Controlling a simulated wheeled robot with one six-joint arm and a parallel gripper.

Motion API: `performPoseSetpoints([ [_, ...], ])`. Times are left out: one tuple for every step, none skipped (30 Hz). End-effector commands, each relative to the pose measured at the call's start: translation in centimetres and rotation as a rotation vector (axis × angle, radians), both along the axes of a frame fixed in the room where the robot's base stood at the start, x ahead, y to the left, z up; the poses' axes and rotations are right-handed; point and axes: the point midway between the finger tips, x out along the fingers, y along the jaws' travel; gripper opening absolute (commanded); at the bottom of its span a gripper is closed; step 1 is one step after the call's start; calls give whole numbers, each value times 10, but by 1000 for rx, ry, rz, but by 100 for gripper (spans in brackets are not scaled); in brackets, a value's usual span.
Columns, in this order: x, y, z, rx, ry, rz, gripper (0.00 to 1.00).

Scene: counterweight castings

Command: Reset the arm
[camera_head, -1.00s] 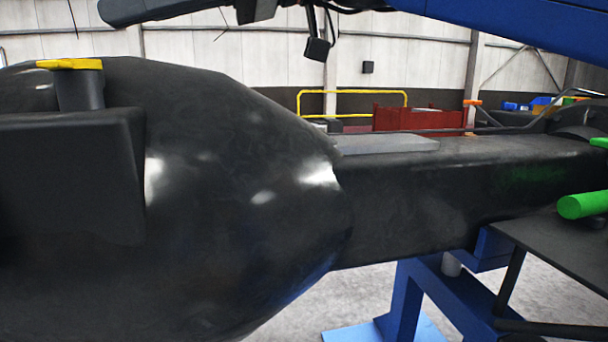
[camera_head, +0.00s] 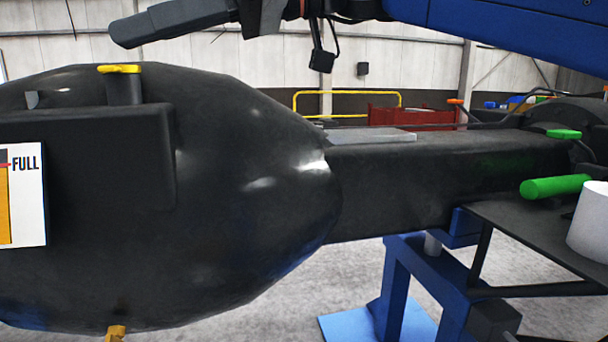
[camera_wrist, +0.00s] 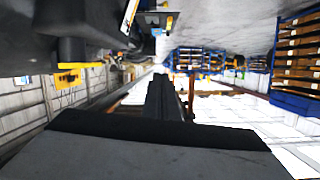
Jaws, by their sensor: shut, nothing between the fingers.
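My gripper (camera_head: 130,32) is at the top left of the head view, stretched out to the left above the large black rounded casting (camera_head: 250,190). A gap shows between it and the casting. In the wrist view my gripper (camera_wrist: 160,82) shows as dark fingers held together in the middle, with nothing between them. My blue arm (camera_head: 510,35) crosses the top right of the head view.
A yellow-topped post (camera_head: 120,70) stands up from the casting below my gripper. A FULL sign (camera_head: 25,195) is at the left. A black beam (camera_head: 450,180) runs right, over a blue stand (camera_head: 400,280). A green cylinder (camera_head: 555,187) and white cylinder (camera_head: 592,225) are at the right.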

Motion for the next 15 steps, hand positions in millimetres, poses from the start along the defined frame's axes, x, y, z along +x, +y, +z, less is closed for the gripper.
performPoseSetpoints([
  [4,-4,-6,-13,6,-19,0],
  [6,-6,-10,-21,9,-28,0],
  [9,-9,-15,-32,15,-44,0],
  [12,-12,-19,-42,19,-57,0],
  [14,-15,-23,-52,24,-68,0],
  [18,-19,-30,-66,31,-87,0],
  [21,-22,-36,-78,36,-102,0],
  [24,-25,-41,-90,42,-118,0],
  [28,-31,-49,-107,52,-139,0],
  [31,-35,-55,-120,57,-158,0],
  [34,-39,-62,-132,65,-177,0],
  [39,-46,-71,-152,74,-204,0],
  [43,-50,-78,-165,83,-224,0],
  [47,-57,-87,-183,91,-248,0],
  [51,-65,-98,-205,103,-282,0],
])
